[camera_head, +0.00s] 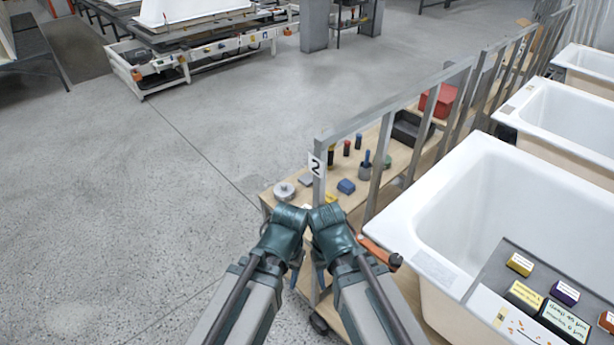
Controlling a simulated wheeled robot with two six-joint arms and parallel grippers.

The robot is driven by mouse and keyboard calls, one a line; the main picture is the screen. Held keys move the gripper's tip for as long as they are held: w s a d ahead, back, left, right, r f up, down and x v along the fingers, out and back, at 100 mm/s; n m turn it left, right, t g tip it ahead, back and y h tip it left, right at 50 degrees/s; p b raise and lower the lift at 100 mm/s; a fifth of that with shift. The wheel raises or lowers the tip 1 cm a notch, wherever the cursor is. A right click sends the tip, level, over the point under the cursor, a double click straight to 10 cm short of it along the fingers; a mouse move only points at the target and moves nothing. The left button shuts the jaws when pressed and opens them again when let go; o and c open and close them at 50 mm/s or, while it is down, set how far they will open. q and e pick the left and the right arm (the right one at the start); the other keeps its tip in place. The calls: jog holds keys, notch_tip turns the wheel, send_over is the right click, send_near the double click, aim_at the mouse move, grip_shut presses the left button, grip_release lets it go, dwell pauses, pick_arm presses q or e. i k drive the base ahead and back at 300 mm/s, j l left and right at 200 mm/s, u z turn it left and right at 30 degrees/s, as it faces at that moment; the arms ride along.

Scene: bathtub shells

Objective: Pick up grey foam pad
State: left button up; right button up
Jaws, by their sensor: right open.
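A small flat grey piece (306,180), which looks like the grey foam pad, lies on the wooden shelf behind the post marked 2. It is small in the picture, so I cannot be sure what it is. My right gripper (319,278) is open below the shelf's near end, apart from the grey piece. My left gripper (296,272) is beside it on the left, mostly hidden by its own arm, so its jaws are unclear. I see nothing held in either one.
The shelf (272,202) also holds a round grey disc (284,191), a blue block (346,186), dark cylinders and a red bin (438,100). Metal posts line it. An orange-handled tool (376,250) lies near the white bathtub (400,215).

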aim_at(306, 179)
jog(key=j, duration=0.2)
jog(key=i+j, duration=2.05)
jog(key=j, duration=0.2)
jog(key=i+j+z, duration=0.1)
jog(key=i+j, duration=0.95)
jog(key=j+z, duration=0.15)
jog(key=z, duration=2.5)
